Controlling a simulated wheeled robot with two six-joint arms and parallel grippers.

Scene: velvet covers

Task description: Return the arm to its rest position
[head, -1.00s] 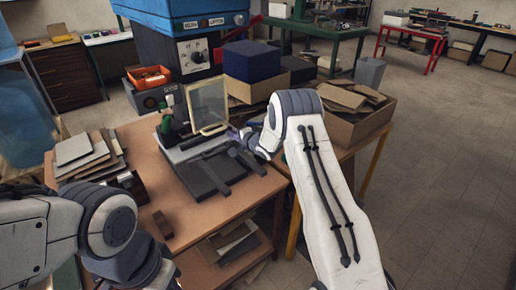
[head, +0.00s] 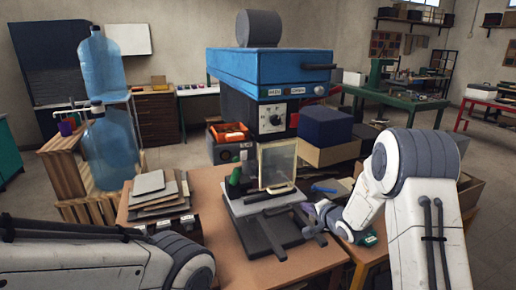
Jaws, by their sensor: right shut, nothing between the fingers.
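My right arm (head: 425,210) comes in from the lower right, bent at a large grey joint. Its gripper (head: 314,222) is shut and empty. It is at the right side of the black-and-grey fixture (head: 265,220) on the wooden table; whether it touches the fixture cannot be told. My left arm (head: 90,262) lies across the lower left corner, and its gripper is outside the view.
A clear framed panel (head: 277,165) stands upright on the fixture. A blue-topped press (head: 270,75) stands behind. A stack of flat sheets (head: 155,190) lies on the left; a dark blue block (head: 325,126) is behind right. Water bottles (head: 110,150) stand far left.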

